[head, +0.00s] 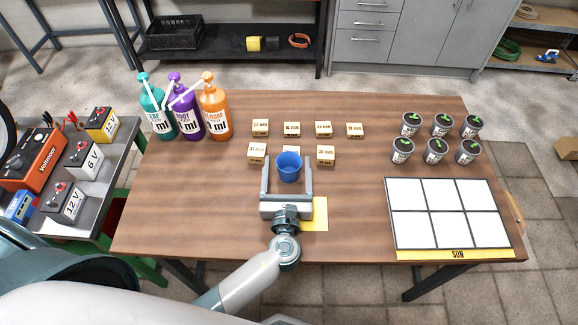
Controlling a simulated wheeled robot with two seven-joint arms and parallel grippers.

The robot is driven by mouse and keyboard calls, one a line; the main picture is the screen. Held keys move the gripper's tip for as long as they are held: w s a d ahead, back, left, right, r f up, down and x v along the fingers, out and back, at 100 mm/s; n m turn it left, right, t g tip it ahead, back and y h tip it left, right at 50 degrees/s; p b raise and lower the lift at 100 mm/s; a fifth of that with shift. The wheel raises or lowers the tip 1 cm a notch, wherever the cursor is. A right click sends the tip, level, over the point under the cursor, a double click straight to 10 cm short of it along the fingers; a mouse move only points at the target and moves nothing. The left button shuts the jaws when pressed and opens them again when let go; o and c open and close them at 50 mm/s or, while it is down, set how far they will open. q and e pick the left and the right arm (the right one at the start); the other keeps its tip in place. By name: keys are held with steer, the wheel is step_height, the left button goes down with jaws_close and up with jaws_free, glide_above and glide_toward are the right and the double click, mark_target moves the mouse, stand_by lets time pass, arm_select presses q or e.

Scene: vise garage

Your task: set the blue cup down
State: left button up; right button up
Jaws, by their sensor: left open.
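The blue cup (289,167) is upright near the middle of the table, in front of the small labelled boxes. My left gripper (288,174) reaches in from the front with its two fingers open, one on each side of the cup and with gaps to it. Whether the cup's base rests on the table cannot be told from this angle. A yellow square (320,213) lies on the table, partly hidden under my gripper. My right gripper is not in view.
Small labelled boxes (257,149) stand close behind and beside the cup. Pump bottles (214,110) stand at the back left. Potted seedlings (435,150) and a white gridded tray (449,213) are on the right. The table's (190,200) left front is clear.

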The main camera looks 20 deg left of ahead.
mark_target(289, 156)
arm_select(q)
steer(key=shift+w, duration=0.2)
steer(key=x, duration=0.1)
steer(key=p+x, duration=0.1)
steer(key=x, duration=0.2)
steer(key=shift+w+d+f+p, duration=0.15)
steer(key=shift+f+p, duration=0.2)
steer(key=shift+p, duration=0.05)
steer(key=shift+w+f, duration=0.1)
steer(key=shift+w, duration=0.25)
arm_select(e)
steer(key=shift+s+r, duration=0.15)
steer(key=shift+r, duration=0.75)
arm_select(q)
steer(key=c, duration=1.2)
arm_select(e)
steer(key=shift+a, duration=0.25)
